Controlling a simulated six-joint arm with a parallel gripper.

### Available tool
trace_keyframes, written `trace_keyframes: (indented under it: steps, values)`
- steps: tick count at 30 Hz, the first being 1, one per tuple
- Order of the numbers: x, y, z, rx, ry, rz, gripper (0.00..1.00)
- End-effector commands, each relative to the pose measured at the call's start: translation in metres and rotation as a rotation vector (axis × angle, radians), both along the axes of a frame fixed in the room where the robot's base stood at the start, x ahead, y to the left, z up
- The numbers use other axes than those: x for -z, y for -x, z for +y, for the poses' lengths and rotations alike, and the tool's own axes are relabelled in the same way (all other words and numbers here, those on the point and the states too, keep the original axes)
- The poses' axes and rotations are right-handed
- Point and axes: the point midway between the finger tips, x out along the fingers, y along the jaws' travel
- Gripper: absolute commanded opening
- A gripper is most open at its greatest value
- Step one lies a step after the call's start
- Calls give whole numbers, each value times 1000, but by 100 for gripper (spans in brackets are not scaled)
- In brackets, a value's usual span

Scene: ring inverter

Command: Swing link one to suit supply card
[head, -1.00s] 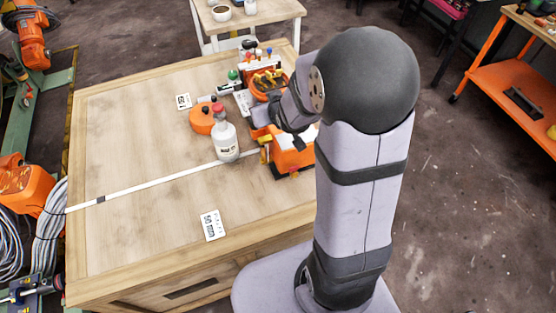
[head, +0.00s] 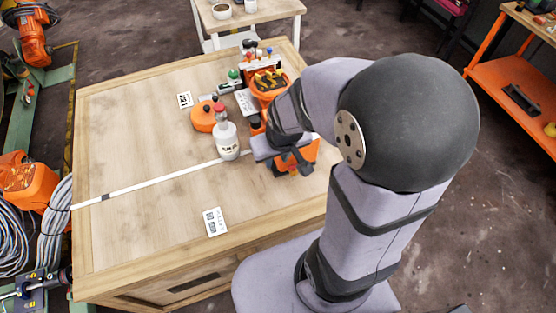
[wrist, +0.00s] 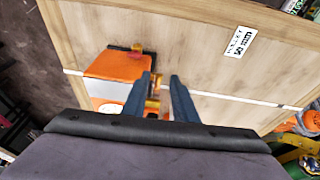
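An orange unit (head: 311,152) stands on the workbench, partly hidden by my arm. In the wrist view its orange top (wrist: 118,66) lies left of my fingers, with a white part below. My gripper (wrist: 161,80) points down beside it, fingers apart. A small yellow-brass piece (wrist: 153,90) shows between the fingers; I cannot tell whether they touch it or whether it is link one. In the head view my gripper (head: 302,168) is over the unit's near side. A white printed card (head: 214,222) lies near the bench's front; it also shows in the wrist view (wrist: 240,41). Its print seems to include "50".
A second card (head: 185,100) lies farther back. A white strip (head: 150,182) crosses the bench. The bench's left side is clear.

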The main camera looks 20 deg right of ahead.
Motion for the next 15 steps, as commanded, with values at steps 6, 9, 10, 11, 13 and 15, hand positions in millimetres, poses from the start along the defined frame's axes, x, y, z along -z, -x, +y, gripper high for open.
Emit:
trace_keyframes:
  steps: [6,9,10,11,13,15]
  values:
    - [-2,15,3,2,-5,48,26]
    - [-2,17,4,2,-6,55,26]
    - [-2,18,4,2,-6,56,26]
    - [-2,18,4,2,-6,57,26]
    - [-2,18,4,2,-6,58,26]
    - [-2,18,4,2,-6,58,26]
